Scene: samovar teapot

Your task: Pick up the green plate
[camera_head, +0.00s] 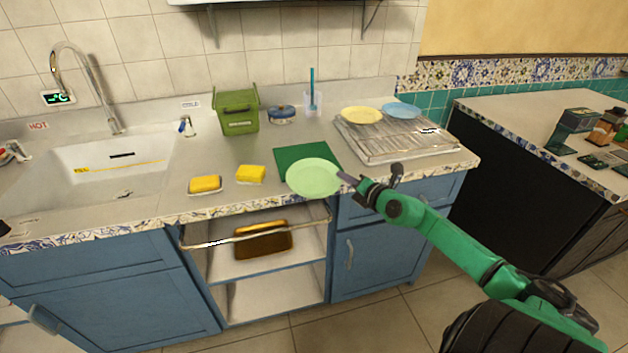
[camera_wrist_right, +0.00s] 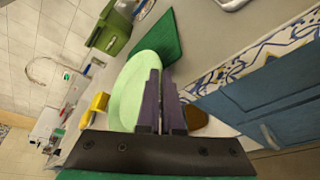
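The green plate (camera_head: 314,177) is pale green and round, at the front of the counter, overlapping the near part of a dark green mat (camera_head: 300,152). I cannot tell whether it rests on the mat or hangs just above it. My right gripper (camera_head: 345,179) is at the plate's right rim. In the right wrist view the plate (camera_wrist_right: 130,95) lies against the fingers (camera_wrist_right: 162,88), which are close together and look shut on the rim. The fingers hide part of that rim. My left gripper is not in view.
Two yellow sponges (camera_head: 205,185) lie left of the plate. A green bin (camera_head: 237,111) stands behind. A drying rack (camera_head: 392,142) holds a yellow plate (camera_head: 362,115) and a blue plate (camera_head: 402,110). A sink (camera_head: 100,172) is at left.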

